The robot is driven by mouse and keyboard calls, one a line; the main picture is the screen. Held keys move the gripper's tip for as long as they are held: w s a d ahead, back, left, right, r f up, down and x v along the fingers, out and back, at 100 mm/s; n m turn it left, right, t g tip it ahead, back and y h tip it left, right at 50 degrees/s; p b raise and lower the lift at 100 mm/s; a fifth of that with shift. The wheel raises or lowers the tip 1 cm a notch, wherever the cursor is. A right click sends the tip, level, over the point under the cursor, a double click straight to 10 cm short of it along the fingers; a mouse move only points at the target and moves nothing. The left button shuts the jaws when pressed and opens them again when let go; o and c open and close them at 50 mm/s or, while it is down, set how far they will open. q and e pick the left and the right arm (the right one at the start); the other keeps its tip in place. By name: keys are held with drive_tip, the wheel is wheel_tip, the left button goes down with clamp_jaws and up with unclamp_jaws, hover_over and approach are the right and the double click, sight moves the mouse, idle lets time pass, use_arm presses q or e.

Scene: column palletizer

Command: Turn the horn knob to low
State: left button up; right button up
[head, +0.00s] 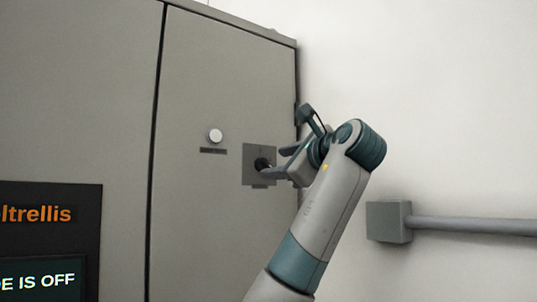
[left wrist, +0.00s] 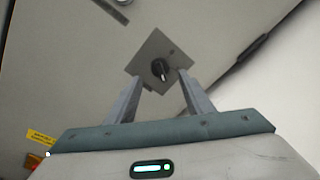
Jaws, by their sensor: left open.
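The black knob (head: 262,164) sits on a square grey plate (head: 252,178) on the cabinet door. In the left wrist view the knob (left wrist: 161,70) shows a pale pointer line, and the plate (left wrist: 150,50) appears as a tilted square. My left gripper (head: 279,163) is open at the plate, its fingertips close to the knob. In the left wrist view the two fingertips (left wrist: 160,78) are on either side of the knob, with gaps between them and it. Whether they reach down to the knob's depth I cannot tell. The plate's markings are too small to read. My right gripper is not in view.
A white round button (head: 215,135) with a dark label is on the door, left of the plate. A dark screen (head: 45,240) at lower left reads "E IS OFF". A grey box with a pipe (head: 388,221) is on the white wall at right.

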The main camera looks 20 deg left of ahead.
sight(267, 165)
use_arm(q)
drive_tip(key=p+x, duration=0.2)
drive_tip(key=x, duration=0.2)
drive_tip(key=shift+r, duration=0.1)
drive_tip(key=shift+w+a, duration=0.45)
drive_tip(key=c, duration=1)
drive_tip(key=shift+c, duration=0.2)
